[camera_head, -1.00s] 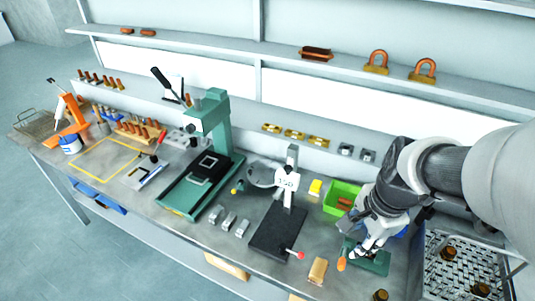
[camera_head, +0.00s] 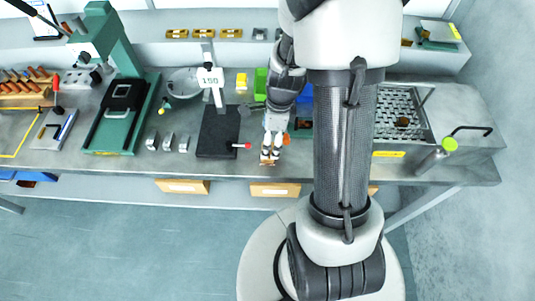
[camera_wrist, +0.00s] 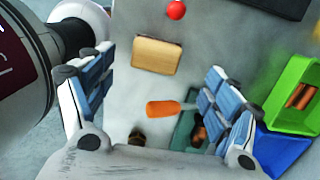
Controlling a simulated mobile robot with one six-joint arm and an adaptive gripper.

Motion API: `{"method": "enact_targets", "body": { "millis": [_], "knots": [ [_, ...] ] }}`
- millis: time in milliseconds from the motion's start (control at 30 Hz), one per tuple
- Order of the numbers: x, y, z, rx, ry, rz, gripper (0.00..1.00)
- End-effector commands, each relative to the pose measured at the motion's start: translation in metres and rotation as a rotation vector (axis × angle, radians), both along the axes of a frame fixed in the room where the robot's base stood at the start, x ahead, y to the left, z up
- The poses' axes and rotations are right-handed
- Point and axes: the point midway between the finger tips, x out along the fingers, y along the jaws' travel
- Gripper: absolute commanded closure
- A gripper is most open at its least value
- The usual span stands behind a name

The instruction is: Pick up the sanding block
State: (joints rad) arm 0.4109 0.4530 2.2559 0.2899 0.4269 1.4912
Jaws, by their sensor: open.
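The sanding block is most likely the tan, wood-coloured block (camera_wrist: 155,56) lying flat on the grey bench in the wrist view. In the head view the block (camera_head: 268,162) shows small near the bench's front edge, partly hidden by my fingers. My gripper (camera_head: 270,151) points down just over it. In the wrist view my gripper (camera_wrist: 160,75) is open, with one finger to the left of the block and one to the right. Bare bench shows between the block and both fingers. Nothing is held.
An orange handle (camera_wrist: 168,107) lies close to the block, near the right finger. A green bin (camera_wrist: 298,88) and a blue bin (camera_wrist: 278,150) stand to the right. A red lever knob (camera_wrist: 176,10) of the black-based stand (camera_head: 218,132) is near the block's far side.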

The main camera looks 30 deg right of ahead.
Motion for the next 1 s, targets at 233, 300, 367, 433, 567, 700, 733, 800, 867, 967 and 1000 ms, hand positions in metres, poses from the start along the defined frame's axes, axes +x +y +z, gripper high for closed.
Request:
{"method": "enact_targets", "body": {
  "millis": [233, 300, 367, 433, 567, 700, 733, 800, 867, 967, 1000],
  "knots": [
    [0.001, 0.002, -0.016, 0.000, 0.000, 0.001, 0.18],
    [0.000, 0.003, -0.022, 0.000, 0.001, 0.002, 0.18],
    [-0.001, 0.004, -0.030, 0.001, 0.001, 0.002, 0.18],
    [-0.002, 0.006, -0.042, 0.001, 0.002, 0.001, 0.18],
    [-0.001, 0.008, -0.061, 0.000, 0.001, 0.001, 0.18],
    [-0.001, 0.009, -0.065, 0.000, 0.000, 0.001, 0.18],
    [-0.001, 0.009, -0.064, -0.001, -0.001, 0.001, 0.18],
    [-0.001, 0.009, -0.064, -0.001, -0.001, 0.001, 0.18],
    [-0.001, 0.009, -0.064, -0.001, -0.001, 0.001, 0.20],
    [-0.001, 0.009, -0.063, -0.001, -0.001, 0.001, 0.26],
    [-0.001, 0.009, -0.063, -0.001, -0.001, 0.001, 0.29]
  ]
}}
